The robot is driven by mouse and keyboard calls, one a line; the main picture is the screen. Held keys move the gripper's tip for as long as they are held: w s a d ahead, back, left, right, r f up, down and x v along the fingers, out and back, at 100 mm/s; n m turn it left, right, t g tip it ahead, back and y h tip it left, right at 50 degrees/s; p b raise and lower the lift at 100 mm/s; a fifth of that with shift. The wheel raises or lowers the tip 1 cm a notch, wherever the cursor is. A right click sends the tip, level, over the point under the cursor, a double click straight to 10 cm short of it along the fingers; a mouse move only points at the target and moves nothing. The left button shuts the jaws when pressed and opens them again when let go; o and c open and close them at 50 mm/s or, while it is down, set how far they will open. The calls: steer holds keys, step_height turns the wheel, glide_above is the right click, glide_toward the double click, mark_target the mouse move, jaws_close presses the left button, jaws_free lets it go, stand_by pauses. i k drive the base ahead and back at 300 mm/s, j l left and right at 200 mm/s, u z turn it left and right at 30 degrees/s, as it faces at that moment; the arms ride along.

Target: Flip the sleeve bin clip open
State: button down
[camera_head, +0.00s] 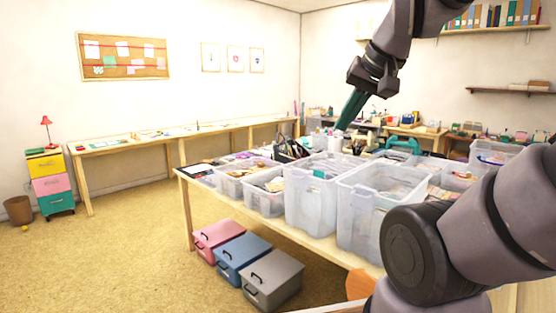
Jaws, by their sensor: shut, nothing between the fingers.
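My gripper (352,109) hangs above the back of the table in the upper middle, its long teal fingers together, pointing down and a little left. It appears empty. Clear plastic bins stand on the wooden table, among them a tall bin (306,209) in the middle and a larger bin (357,226) to its right. A small teal piece (319,173) shows at the tall bin's rim. I cannot tell which bin is the sleeve bin, or make out whether its clip is open or shut. My arm hides part of the right side.
Smaller clear bins (264,203) stand at the left of the table (193,192). A dark holder with pens (290,150) and a teal handled object (404,145) stand farther back. Red, blue and grey boxes (272,280) sit on the floor. Open floor lies at left.

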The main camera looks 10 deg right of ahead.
mark_target(298, 181)
steer(key=i+j+z, duration=0.1)
steer(key=i+j, duration=0.75)
steer(key=i, duration=0.05)
